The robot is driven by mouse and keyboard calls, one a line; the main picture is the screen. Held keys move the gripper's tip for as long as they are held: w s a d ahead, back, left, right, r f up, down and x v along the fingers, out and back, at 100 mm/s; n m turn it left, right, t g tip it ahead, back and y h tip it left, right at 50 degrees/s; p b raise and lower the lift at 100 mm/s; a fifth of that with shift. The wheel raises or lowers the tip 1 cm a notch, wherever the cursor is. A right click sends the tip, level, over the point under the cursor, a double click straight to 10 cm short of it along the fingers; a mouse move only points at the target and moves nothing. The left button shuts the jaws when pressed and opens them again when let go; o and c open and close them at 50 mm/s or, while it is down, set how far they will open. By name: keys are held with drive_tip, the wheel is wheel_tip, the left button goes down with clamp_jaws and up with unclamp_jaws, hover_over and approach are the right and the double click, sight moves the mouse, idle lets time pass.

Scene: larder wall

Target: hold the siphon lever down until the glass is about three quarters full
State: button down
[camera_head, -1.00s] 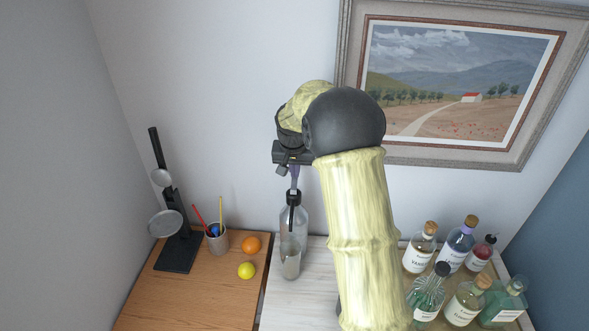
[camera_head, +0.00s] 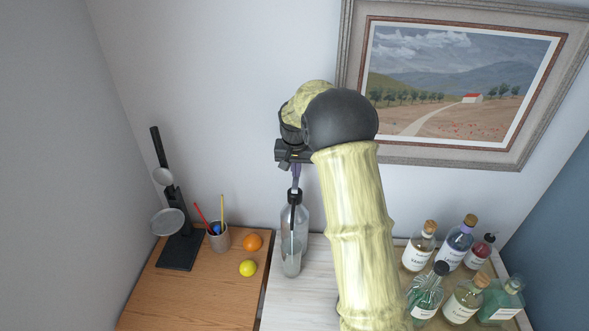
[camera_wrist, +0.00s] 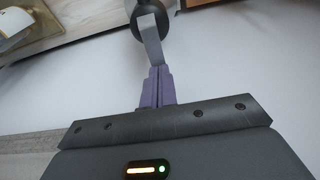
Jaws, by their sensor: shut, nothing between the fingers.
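The siphon (camera_head: 303,222) is a clear grey bottle with a black head (camera_head: 294,196), standing upright near the wall. A glass (camera_head: 291,266) stands just in front of it, under the head; its fill level is too small to read. My gripper (camera_head: 296,180) is above the siphon head, pointing down. In the wrist view its purple fingers (camera_wrist: 158,72) are shut together with nothing between them. The metal lever (camera_wrist: 150,40) runs from the dark siphon head (camera_wrist: 147,9) to the fingertips. The tips appear to meet the lever's end, but I cannot tell whether they press it.
Several corked bottles (camera_head: 463,302) stand on a tray at the right. At the left, a wooden top holds an orange (camera_head: 252,242), a lemon (camera_head: 248,268), a cup of sticks (camera_head: 219,240) and a black stand (camera_head: 178,248). A framed picture (camera_head: 455,85) hangs behind my arm.

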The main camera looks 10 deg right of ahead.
drive_tip(key=shift+s+d, duration=0.1)
idle(0.5)
drive_tip(key=shift+r, duration=0.1)
idle(4.3)
drive_tip(key=shift+r+p, duration=0.65)
drive_tip(key=shift+r, duration=0.1)
drive_tip(key=shift+r+p, duration=0.35)
drive_tip(key=shift+r, duration=0.15)
drive_tip(key=r, duration=0.1)
drive_tip(key=p, duration=0.1)
drive_tip(key=a+r, duration=0.1)
drive_tip(key=shift+s+r+p, duration=0.3)
drive_tip(key=shift+r+p, duration=0.05)
drive_tip(key=shift+p, duration=0.05)
drive_tip(key=shift+s+r+b, duration=0.2)
drive_tip(key=shift+r+b, duration=0.1)
wheel_tip(320, 180, up, 9)
drive_tip(key=b, duration=0.3)
hover_over(294, 179)
drive_tip(key=s, duration=0.3)
drive_tip(key=shift+s+a, duration=0.2)
drive_tip(key=shift+a, duration=0.1)
